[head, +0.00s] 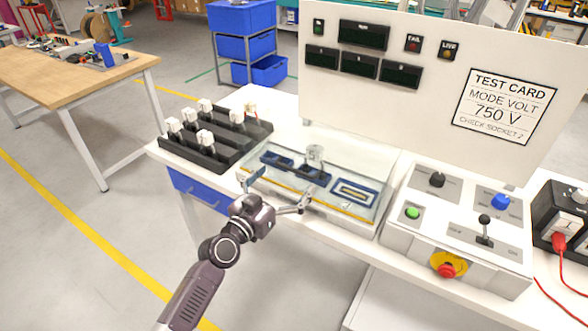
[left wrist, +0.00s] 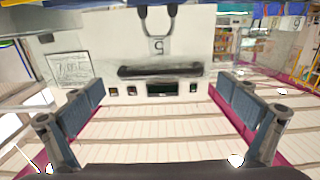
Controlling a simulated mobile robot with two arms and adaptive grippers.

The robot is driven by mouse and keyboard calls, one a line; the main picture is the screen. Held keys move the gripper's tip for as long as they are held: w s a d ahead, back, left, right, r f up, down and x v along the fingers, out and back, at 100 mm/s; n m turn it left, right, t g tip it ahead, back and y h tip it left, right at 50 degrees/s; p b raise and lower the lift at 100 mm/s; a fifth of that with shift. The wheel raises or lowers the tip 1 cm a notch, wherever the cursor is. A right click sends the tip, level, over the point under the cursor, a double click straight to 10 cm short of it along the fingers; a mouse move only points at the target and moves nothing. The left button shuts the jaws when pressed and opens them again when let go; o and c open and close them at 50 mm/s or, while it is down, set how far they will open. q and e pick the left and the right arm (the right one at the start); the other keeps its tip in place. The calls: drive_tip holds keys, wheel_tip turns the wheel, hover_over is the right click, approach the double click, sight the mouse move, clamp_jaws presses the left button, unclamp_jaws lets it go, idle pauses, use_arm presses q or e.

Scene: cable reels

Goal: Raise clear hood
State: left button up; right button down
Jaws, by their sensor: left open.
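The clear hood (head: 352,168) is a see-through cover lying low over a shallow test bay on the white bench, with a yellow strip along its front edge. Blue and dark sockets and a pale tagged piece (head: 314,154) show through or at it. My left gripper (head: 277,190) is at the hood's front edge, its fingers spread wide, with nothing seen between them. In the left wrist view the two blue-grey finger pads (left wrist: 163,108) stand far apart, with a dark bar (left wrist: 160,70) beyond them. Whether a finger touches the hood cannot be told. My right gripper is not in view.
A black rack (head: 215,148) with several white-topped plugs stands left of the hood. A control box (head: 460,225) with a lever and a red stop button (head: 447,266) stands right. A white panel with a test card (head: 504,104) rises behind.

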sight(293, 171)
use_arm(q)
drive_tip(key=shift+x, duration=2.05)
drive_tip(key=c, duration=1.7)
